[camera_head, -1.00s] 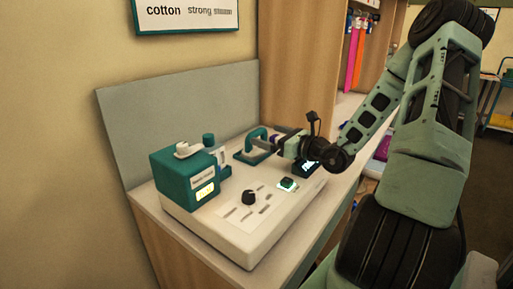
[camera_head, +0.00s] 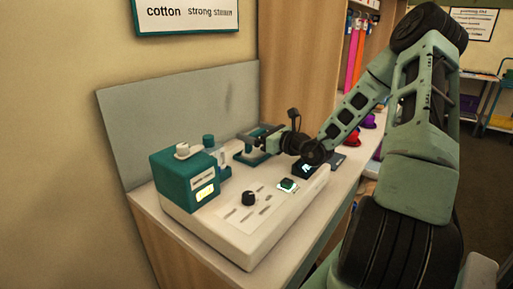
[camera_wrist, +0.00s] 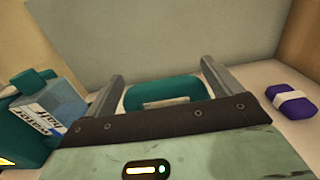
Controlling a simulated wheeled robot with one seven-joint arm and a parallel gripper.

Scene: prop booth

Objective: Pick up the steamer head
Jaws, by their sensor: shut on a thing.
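In the wrist view the teal steamer head (camera_wrist: 165,92) lies between the two grey fingers of my gripper (camera_wrist: 162,76). The steamer head still appears to be at console level. Its underside and part of its loop are hidden by my gripper.
A teal box (camera_head: 180,178) with a lit label stands at the console's left, beside a clear water tank (camera_wrist: 58,104). A purple block (camera_wrist: 292,103) lies right. A grey panel (camera_head: 180,110) stands behind.

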